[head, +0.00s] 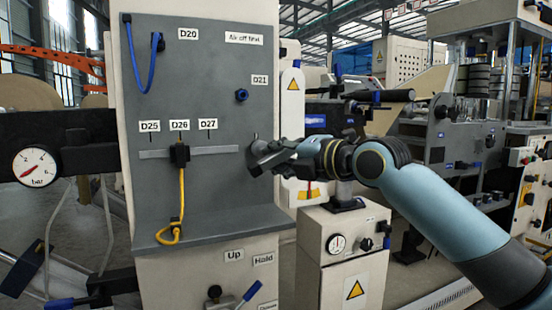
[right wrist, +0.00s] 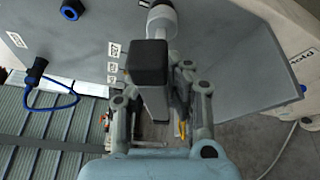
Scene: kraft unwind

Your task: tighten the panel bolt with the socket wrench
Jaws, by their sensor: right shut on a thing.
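My right gripper (head: 272,157) reaches in from the right to the right part of the grey panel (head: 205,90). In the right wrist view its fingers (right wrist: 160,97) are shut on a dark, blocky tool, seemingly the socket wrench (right wrist: 149,62). A pale round piece (right wrist: 162,20), seemingly the socket, shows beyond the dark block, close to the panel face. In the head view the tool's dark end (head: 254,146) is at the panel. I cannot tell whether it touches. No panel bolt is distinguishable; that spot is covered by tool and gripper. My left gripper is not in view.
A black block with a yellow cord (head: 181,190) sits on the slotted rail to the left. A blue cord (head: 143,75) hangs upper left. A cabinet with a gauge (head: 343,245) stands below my right arm.

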